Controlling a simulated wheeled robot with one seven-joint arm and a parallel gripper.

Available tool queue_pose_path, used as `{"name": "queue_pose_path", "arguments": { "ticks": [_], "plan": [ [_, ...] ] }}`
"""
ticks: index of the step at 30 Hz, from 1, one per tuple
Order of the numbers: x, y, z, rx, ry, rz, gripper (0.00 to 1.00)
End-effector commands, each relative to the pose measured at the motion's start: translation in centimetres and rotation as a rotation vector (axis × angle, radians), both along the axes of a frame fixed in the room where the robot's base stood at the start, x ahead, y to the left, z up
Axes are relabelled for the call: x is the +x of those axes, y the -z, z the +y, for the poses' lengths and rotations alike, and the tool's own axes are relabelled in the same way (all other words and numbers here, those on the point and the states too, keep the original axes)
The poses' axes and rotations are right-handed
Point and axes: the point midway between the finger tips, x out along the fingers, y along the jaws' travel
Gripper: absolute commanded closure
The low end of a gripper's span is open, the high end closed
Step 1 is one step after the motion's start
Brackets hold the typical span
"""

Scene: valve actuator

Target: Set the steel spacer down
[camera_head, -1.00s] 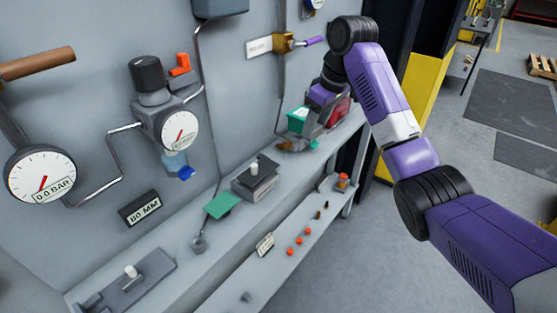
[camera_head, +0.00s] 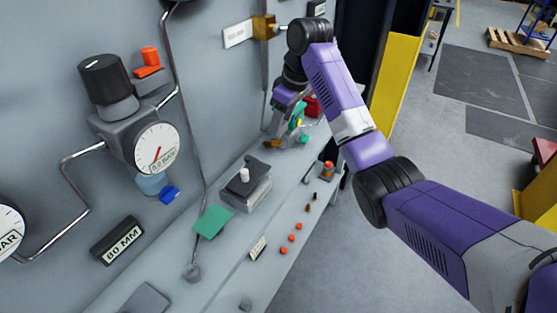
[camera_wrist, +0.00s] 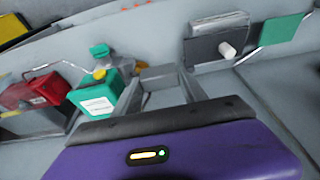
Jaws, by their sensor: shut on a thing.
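My gripper (camera_head: 274,122) is at the far end of the ledge, by the wall panel. In the wrist view my gripper (camera_wrist: 162,82) has its two grey fingers around a plain grey block (camera_wrist: 157,73), which looks like the steel spacer. It is mostly between the fingertips, and I cannot tell whether it touches the surface below. In the head view the spacer is too small and hidden to make out.
A green bottle (camera_wrist: 97,95) and a red box (camera_wrist: 38,92) stand left of my fingers in the wrist view. A dark-topped block with a white knob (camera_head: 247,187) and a green pad (camera_head: 213,221) lie on the ledge (camera_head: 290,180). Small orange caps (camera_head: 291,238) line the lower shelf.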

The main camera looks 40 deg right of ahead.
Motion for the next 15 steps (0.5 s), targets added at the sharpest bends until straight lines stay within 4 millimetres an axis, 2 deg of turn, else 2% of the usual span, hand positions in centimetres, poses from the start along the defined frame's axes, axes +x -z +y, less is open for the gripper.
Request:
{"name": "queue_pose_path", "arguments": {
  "ticks": [6, 9, 15],
  "plan": [
    [-0.2, 5.0, 0.0, 0.002, 0.000, 0.005, 1.00],
    [-0.1, 6.8, -0.1, 0.000, 0.001, 0.002, 1.00],
    [0.0, 8.7, 0.0, -0.001, 0.000, 0.000, 1.00]
  ]
}}
